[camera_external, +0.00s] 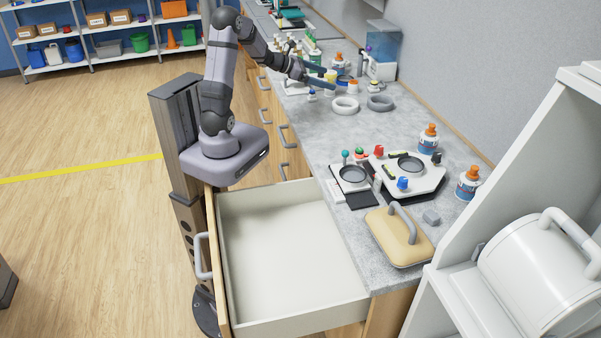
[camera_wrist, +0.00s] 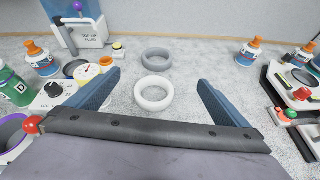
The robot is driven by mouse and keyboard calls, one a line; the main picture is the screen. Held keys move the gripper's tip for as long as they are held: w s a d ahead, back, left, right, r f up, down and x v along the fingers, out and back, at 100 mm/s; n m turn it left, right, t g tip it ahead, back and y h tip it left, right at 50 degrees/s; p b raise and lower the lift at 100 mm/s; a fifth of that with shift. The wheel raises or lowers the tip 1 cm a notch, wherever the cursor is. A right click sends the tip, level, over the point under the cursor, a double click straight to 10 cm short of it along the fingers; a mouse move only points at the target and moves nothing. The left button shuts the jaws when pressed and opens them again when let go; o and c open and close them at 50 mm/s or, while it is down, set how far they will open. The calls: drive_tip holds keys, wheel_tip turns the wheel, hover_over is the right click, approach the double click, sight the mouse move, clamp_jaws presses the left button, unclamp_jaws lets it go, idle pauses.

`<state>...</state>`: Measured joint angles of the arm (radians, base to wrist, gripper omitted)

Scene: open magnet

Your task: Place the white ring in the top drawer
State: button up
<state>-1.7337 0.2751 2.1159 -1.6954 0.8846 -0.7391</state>
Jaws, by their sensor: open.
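The white ring (camera_external: 345,105) lies flat on the grey counter. In the wrist view the white ring (camera_wrist: 153,93) is ahead of and between my two blue fingers, apart from both. A similar grey ring (camera_wrist: 155,57) lies just behind it; it also shows in the external view (camera_external: 380,103). My gripper (camera_external: 334,80) is open and empty above the counter, near the white ring; its fingers spread wide in the wrist view (camera_wrist: 158,92). The top drawer (camera_external: 290,250) is pulled out in the external view, and its visible inside is empty.
Bottles and small devices crowd the counter left of the rings in the wrist view, including a dial device (camera_wrist: 92,72). Bare counter surrounds the rings' right side.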

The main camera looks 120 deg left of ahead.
sight(344, 102)
drive_tip(key=w+a+m+g+h+p, duration=0.15)
drive_tip(key=w+m+h+p, duration=0.45)
drive_tip(key=m, duration=1.5)
drive_tip(key=a+m+g+h+p, duration=0.15)
drive_tip(key=a+m+g, duration=0.4)
drive_tip(key=m, duration=0.75)
drive_tip(key=shift+g+y, duration=0.25)
drive_tip(key=shift+g, duration=0.05)
drive_tip(key=shift+s+d+f+p+x, duration=0.1)
drive_tip(key=shift+s+d+p+x, duration=0.45)
drive_tip(key=shift+x, duration=1.5)
drive_tip(key=shift+s+d+f+p+x, duration=0.15)
drive_tip(key=shift+p+x, duration=0.85)
drive_tip(key=shift+x, duration=1.05)
drive_tip(key=shift+s+d+f+p+x, duration=0.15)
drive_tip(key=shift+p+x, duration=0.6)
drive_tip(key=shift+x, duration=1.35)
